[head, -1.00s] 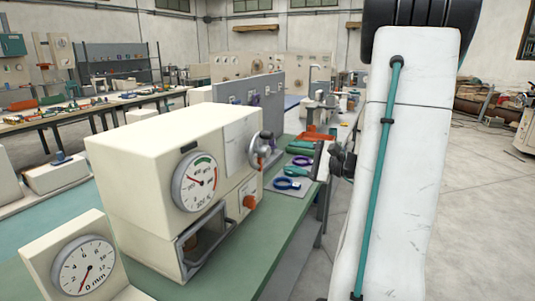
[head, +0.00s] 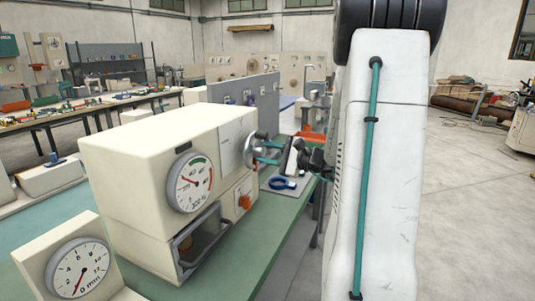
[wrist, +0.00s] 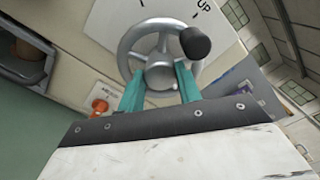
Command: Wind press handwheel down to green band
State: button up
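The handwheel (wrist: 130,41) is a grey metal ring with spokes, a round hub and a black knob (wrist: 195,43) at its upper right in the wrist view. It sits on the right face of the cream press (head: 135,150); in the head view the wheel (head: 250,150) is partly hidden. My gripper (wrist: 159,72) has two teal fingers spread apart in front of the lower wheel, either side of the hub. I cannot tell whether they touch it. The press dial (head: 190,184) has a green band at its upper right; its needle points up-left, outside the band.
A second dial (head: 78,271), marked mm, stands at front left. An orange knob (head: 244,202) sits below the handwheel. A blue ring (head: 283,184) lies on a grey mat behind.

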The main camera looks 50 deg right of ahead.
jog(key=c, duration=0.3)
jog(key=shift+m, duration=2.8)
jog(key=o, duration=1)
jog(key=shift+c, duration=0.2)
jog(key=shift+s+d, duration=0.1)
jog(key=shift+s, duration=0.05)
